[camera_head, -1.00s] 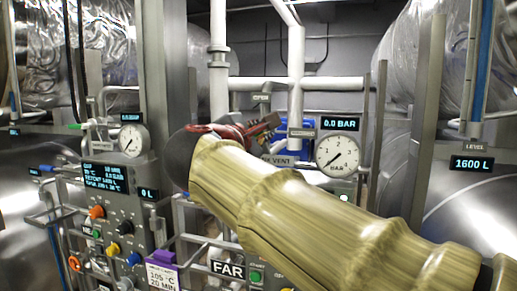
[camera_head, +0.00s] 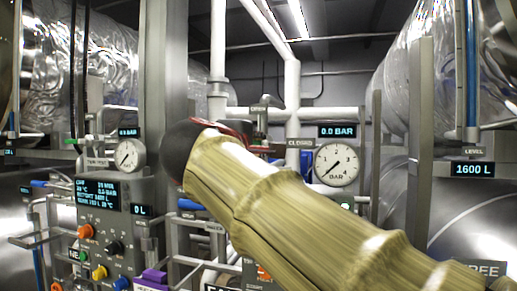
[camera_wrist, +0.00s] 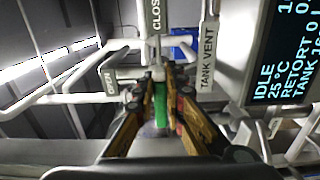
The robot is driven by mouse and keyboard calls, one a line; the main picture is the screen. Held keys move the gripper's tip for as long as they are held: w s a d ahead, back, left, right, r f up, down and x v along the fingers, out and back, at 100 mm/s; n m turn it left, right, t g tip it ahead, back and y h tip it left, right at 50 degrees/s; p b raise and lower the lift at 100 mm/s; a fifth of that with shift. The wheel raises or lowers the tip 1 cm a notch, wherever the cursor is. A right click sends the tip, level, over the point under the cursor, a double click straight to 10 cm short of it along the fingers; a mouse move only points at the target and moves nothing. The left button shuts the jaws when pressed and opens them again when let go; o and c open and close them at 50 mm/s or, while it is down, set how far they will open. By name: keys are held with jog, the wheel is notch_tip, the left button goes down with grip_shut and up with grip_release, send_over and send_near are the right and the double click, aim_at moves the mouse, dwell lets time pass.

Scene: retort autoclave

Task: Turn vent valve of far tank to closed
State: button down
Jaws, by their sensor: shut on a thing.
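The vent valve's green handle (camera_wrist: 161,104) shows in the wrist view, between the two fingers of my gripper (camera_wrist: 160,82), which is shut on it. The handle sits below the CLOSED sign (camera_wrist: 156,16), with the OPEN sign (camera_wrist: 110,79) to its left and the TANK VENT sign (camera_wrist: 207,57) to its right. In the head view, the OPEN sign (camera_head: 262,108) and CLOSED sign (camera_head: 300,143) show behind my arm. I cannot tell the handle's exact angle.
A round gauge (camera_head: 337,164) stands right of my arm under a 0.0 BAR display (camera_head: 338,131). White pipes (camera_head: 292,85) rise behind. A control panel (camera_head: 106,215) with knobs stands at left. Grey posts (camera_head: 420,140) and a large tank (camera_head: 470,225) are at right.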

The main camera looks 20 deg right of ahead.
jog(key=shift+f, duration=0.1)
jog(key=c, duration=1.9)
grip_release()
jog(key=shift+o, duration=0.3)
jog(key=v, duration=1.2)
